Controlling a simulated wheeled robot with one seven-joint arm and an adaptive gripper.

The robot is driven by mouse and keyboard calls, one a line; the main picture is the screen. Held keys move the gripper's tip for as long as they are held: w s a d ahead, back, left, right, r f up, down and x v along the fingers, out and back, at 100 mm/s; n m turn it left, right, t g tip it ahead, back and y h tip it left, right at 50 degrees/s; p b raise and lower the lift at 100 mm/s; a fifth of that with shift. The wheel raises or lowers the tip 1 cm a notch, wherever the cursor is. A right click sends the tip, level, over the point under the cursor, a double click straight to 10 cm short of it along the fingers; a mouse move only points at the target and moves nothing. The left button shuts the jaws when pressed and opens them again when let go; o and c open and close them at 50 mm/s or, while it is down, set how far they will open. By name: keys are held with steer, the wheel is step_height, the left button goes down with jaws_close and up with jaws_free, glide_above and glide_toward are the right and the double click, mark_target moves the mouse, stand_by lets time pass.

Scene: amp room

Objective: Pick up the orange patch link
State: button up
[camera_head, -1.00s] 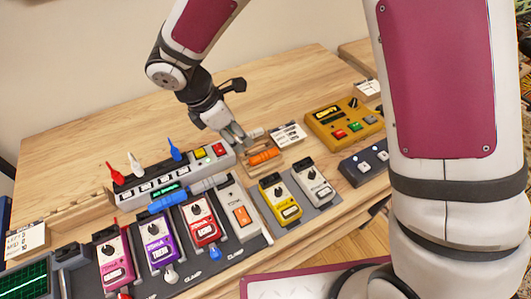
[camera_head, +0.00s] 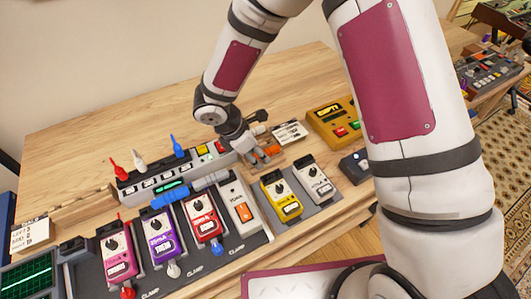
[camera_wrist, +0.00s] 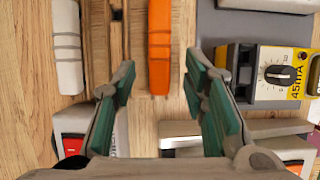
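The orange patch link (camera_wrist: 159,48) is a ribbed orange bar in the wrist view, upright in the picture and lying on or beside a wooden holder. My gripper (camera_wrist: 160,85) is open, with green pads on its fingers. The lower end of the orange link lies between the fingertips in that view; no contact shows. In the head view my gripper (camera_head: 262,160) is low at the holder, and only a small part of the orange link (camera_head: 273,150) shows behind the fingers.
A white ribbed link (camera_wrist: 67,45) lies left of the gripper. A yellow pedal (camera_head: 280,196) and a grey pedal (camera_head: 313,182) stand close on the right. A switch strip (camera_head: 175,178) is on the left. A yellow box (camera_head: 335,122) stands behind right. The table's back left is clear.

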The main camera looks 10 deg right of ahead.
steer(key=shift+c, duration=0.2)
jaws_close()
